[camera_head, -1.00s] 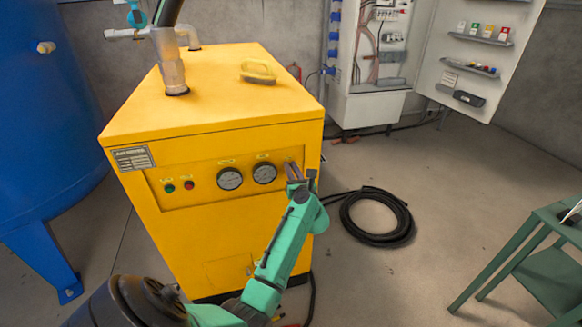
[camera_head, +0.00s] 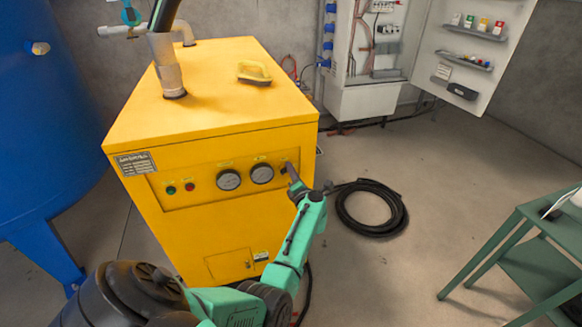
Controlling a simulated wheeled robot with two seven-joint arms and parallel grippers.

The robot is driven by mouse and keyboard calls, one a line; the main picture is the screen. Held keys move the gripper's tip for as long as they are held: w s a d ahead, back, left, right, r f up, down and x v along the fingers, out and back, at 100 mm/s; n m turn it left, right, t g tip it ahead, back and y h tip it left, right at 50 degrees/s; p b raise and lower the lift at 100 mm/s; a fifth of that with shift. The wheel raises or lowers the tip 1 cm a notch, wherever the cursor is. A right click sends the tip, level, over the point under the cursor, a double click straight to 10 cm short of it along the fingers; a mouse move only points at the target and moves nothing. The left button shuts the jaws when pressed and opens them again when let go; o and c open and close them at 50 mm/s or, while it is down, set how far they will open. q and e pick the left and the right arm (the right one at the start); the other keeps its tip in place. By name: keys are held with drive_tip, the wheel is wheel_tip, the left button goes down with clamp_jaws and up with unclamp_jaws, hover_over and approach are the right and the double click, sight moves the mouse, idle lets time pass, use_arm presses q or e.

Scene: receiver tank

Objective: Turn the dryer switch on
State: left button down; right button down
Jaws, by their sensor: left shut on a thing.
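The yellow dryer (camera_head: 225,225) stands in the middle of the view. Its front panel has a green and a red button at the left, two round gauges (camera_head: 245,177) in the middle, and the dryer switch (camera_head: 284,167) at the right end. The switch is small, dark and mostly hidden by my fingers, so its position cannot be read. My left gripper (camera_head: 290,171) is at the panel, right of the gauges, shut on the switch. My right gripper is not in view.
A blue tank (camera_head: 45,130) stands at the left. A coiled black hose (camera_head: 372,208) lies on the floor right of the dryer. A green table (camera_head: 530,250) is at the right edge. An open electrical cabinet (camera_head: 365,95) stands at the back. A yellow-handled brush (camera_head: 254,72) lies on the dryer top.

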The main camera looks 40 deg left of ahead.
use_arm(q)
drive_tip(key=shift+f+m+p, duration=0.25)
drive_tip(key=shift+m+p, duration=0.1)
drive_tip(key=shift+m, duration=1.2)
drive_tip(key=shift+f+m+p, duration=0.25)
drive_tip(key=shift+m+p, duration=0.05)
drive_tip(key=shift+m, duration=1.25)
drive_tip(key=c, duration=0.9)
unclamp_jaws()
drive_tip(key=shift+a, duration=0.1)
